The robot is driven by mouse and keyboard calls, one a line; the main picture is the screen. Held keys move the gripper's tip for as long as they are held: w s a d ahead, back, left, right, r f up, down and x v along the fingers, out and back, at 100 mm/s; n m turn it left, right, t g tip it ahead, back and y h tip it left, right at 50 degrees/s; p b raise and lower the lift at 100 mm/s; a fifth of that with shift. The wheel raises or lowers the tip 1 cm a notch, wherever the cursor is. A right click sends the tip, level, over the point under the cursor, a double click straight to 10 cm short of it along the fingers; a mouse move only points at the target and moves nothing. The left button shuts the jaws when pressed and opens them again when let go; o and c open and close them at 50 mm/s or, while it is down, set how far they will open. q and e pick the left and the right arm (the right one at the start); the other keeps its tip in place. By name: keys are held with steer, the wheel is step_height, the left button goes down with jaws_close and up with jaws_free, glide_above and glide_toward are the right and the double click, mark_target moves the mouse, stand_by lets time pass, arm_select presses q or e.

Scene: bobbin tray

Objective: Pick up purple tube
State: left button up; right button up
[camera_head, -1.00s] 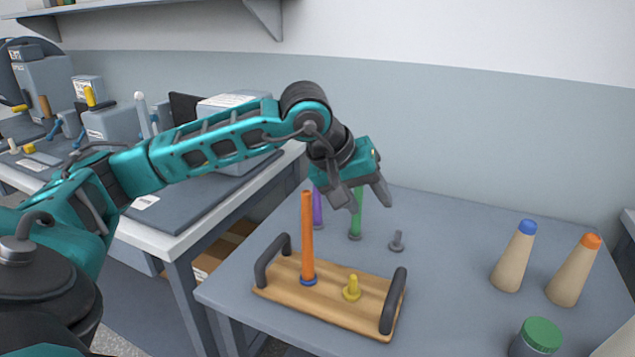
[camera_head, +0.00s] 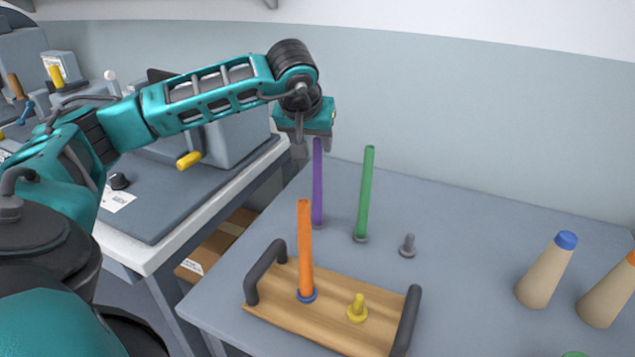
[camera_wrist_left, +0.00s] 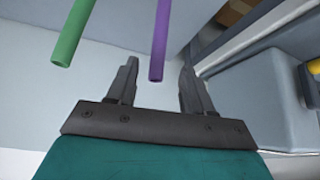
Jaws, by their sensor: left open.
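The purple tube (camera_head: 318,185) stands upright on the grey table, behind the orange tube. My left gripper (camera_head: 312,148) is over its top end. Nothing is held. The green tube (camera_head: 366,190) stands upright just right of the purple one and also shows in the left wrist view (camera_wrist_left: 75,30), outside the fingers. My right gripper is not in view.
A wooden tray (camera_head: 330,318) with dark handles holds an orange tube (camera_head: 306,245) and a yellow peg (camera_head: 357,310). A bare grey peg (camera_head: 408,246) stands right of the green tube. Blue-topped (camera_head: 545,275) and orange-topped cones stand at the right. The table between is clear.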

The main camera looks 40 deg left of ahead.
mark_target(318, 154)
arm_select(q)
steer(key=x, duration=0.7)
steer(key=shift+w+a, duration=0.15)
steer(key=shift+w, duration=0.35)
jaws_close()
